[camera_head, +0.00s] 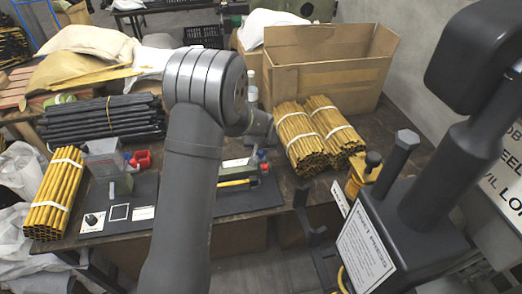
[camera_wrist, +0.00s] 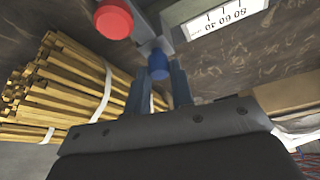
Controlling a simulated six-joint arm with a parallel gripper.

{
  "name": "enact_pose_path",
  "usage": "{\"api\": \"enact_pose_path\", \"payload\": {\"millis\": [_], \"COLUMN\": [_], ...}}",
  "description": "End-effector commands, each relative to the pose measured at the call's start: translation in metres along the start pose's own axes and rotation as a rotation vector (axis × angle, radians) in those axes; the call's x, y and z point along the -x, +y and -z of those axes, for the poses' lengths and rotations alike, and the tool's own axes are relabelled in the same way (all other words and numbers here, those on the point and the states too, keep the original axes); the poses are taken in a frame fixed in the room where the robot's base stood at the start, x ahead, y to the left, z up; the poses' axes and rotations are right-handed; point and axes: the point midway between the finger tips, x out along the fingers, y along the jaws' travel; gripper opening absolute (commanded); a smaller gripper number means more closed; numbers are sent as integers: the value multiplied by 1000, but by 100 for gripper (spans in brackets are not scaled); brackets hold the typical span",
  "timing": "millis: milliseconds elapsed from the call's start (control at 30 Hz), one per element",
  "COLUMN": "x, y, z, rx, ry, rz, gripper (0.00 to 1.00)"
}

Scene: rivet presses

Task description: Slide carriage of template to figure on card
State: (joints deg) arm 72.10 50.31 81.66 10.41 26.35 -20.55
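My gripper (camera_wrist: 160,72) points at a blue knob (camera_wrist: 158,65). Its two fingers stand apart on either side of the knob; whether they press on it is unclear. A red knob (camera_wrist: 113,18) is to the left of it in the wrist view. A white scale plate (camera_wrist: 215,20) with printed numbers lies to the right of the knobs. In the head view the red knob (camera_head: 262,154) and blue knob (camera_head: 264,168) show just right of my arm. My arm hides much of the device there, and my fingers are not clear. A white card (camera_head: 118,212) lies on the dark mat at left.
Yellow rod bundles (camera_head: 306,138) lie right of the device; another bundle (camera_head: 55,195) is at the left edge. Black rods (camera_head: 102,118) and a cardboard box (camera_head: 325,70) are behind. A dark stand with a sign (camera_head: 365,250) is at front right.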

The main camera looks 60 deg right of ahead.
Motion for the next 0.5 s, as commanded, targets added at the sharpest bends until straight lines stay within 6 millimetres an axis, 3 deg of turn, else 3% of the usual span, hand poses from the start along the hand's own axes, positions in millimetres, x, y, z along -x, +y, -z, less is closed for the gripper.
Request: {"api": "enact_pose_path", "payload": {"millis": [33, 100, 300, 500], "x": [0, 0, 0, 5], "y": [0, 0, -4, -44], "z": [0, 0, -1, -10], "rx": [0, 0, 1, 5], "ry": [0, 0, -1, -1], "rz": [0, 0, 0, 2], "gripper": [11, 0, 0, 0]}}
